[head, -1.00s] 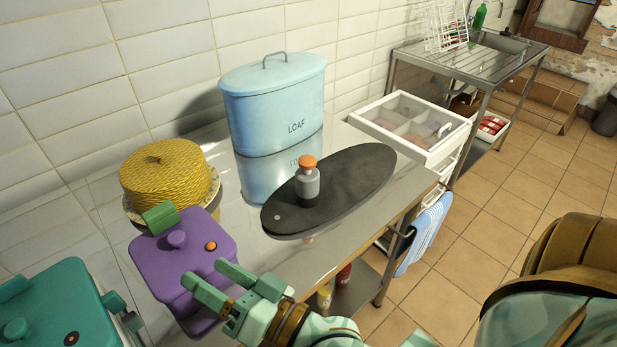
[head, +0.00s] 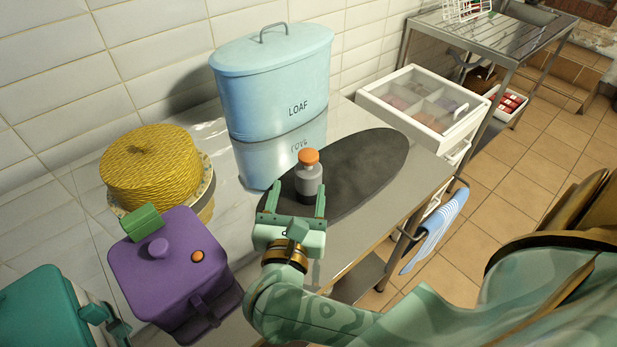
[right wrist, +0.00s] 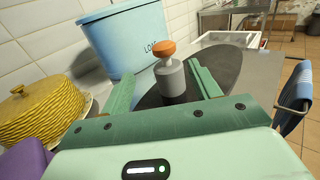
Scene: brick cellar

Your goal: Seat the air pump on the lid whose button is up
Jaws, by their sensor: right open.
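The air pump (head: 309,182), a grey cylinder with an orange knob, stands upright on the dark oval board. It also shows in the right wrist view (right wrist: 172,80). My right gripper (head: 296,202) is open, with its fingers pointing at the pump. In the right wrist view the pump appears between or just beyond the fingertips, not gripped. A purple canister (head: 158,265) at the lower left has a lid with a knob and an orange button (head: 198,257) that looks raised. A teal canister (head: 45,310) is cut off at the lower left corner; its button is out of frame.
A blue LOAF bin (head: 270,90) stands behind the dark board (head: 375,160). A yellow woven dome (head: 150,170) sits on a plate left of it. A white divided drawer box (head: 425,105) is at right.

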